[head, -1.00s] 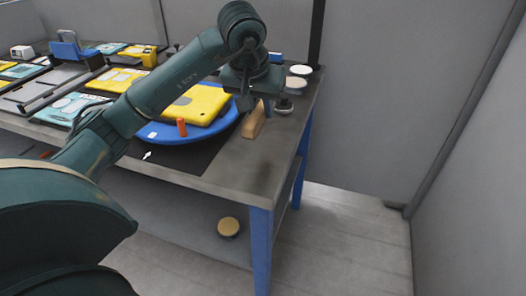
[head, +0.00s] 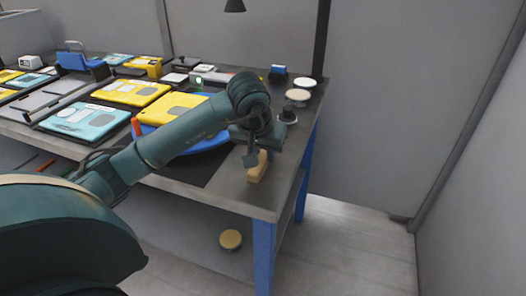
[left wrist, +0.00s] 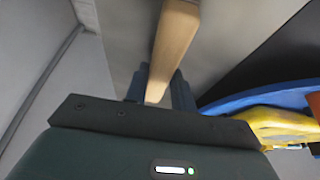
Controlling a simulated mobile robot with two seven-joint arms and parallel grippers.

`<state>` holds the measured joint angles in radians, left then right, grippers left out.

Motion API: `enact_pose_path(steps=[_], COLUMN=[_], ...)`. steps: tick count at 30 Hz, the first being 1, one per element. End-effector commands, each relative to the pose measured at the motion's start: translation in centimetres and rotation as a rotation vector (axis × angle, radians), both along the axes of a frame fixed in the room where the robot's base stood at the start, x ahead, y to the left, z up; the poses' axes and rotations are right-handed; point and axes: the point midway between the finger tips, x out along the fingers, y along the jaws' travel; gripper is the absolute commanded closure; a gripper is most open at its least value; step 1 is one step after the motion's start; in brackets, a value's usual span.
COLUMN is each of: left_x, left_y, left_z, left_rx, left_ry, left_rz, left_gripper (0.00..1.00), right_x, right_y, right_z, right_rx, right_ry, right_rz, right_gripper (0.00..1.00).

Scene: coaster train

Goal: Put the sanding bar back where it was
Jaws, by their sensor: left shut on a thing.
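The sanding bar (head: 259,167) is a light wooden block near the right end of the workbench (head: 243,196). In the left wrist view the bar (left wrist: 175,40) runs lengthwise away from the camera. My left gripper (head: 256,152) is over the bar and shut on it. In the left wrist view the left gripper's fingers (left wrist: 160,88) stand on either side of the bar's near end. Whether the bar touches the bench top I cannot tell. My right gripper is not in view.
A blue round board (head: 215,142) with a yellow panel (head: 172,106) on it lies left of the bar. Round pads (head: 297,95) stand at the bench's back right corner. An orange cylinder (head: 136,127) is on the left. A round pad (head: 230,239) lies on the lower shelf.

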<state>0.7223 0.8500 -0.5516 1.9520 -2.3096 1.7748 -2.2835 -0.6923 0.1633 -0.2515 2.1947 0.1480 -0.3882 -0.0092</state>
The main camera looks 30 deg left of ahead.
Motion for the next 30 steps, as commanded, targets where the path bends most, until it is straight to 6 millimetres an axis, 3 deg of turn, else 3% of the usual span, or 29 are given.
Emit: enact_pose_path(steps=[1, 2, 9, 20, 30], left_x=[0.0, 0.0, 0.0, -0.1, -2.6], left_y=[0.0, 0.0, 0.0, 0.0, -0.6], left_z=[-0.3, -0.2, -0.1, 0.7, 7.2], left_rx=[0.000, 0.000, 0.000, 0.000, 0.001], left_ry=[-0.002, 0.000, 0.000, -0.003, -0.007], left_rz=[0.000, 0.000, 0.000, 0.000, 0.000], left_gripper=[0.96, 0.72, 0.53, 0.53, 0.53], right_x=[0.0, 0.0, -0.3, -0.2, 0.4], right_y=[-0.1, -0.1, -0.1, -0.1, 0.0], right_z=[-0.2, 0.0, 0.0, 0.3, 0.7], right_rx=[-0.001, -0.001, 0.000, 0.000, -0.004], right_ry=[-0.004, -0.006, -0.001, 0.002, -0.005], right_rz=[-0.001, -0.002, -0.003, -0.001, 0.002], right_gripper=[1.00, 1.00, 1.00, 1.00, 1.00])
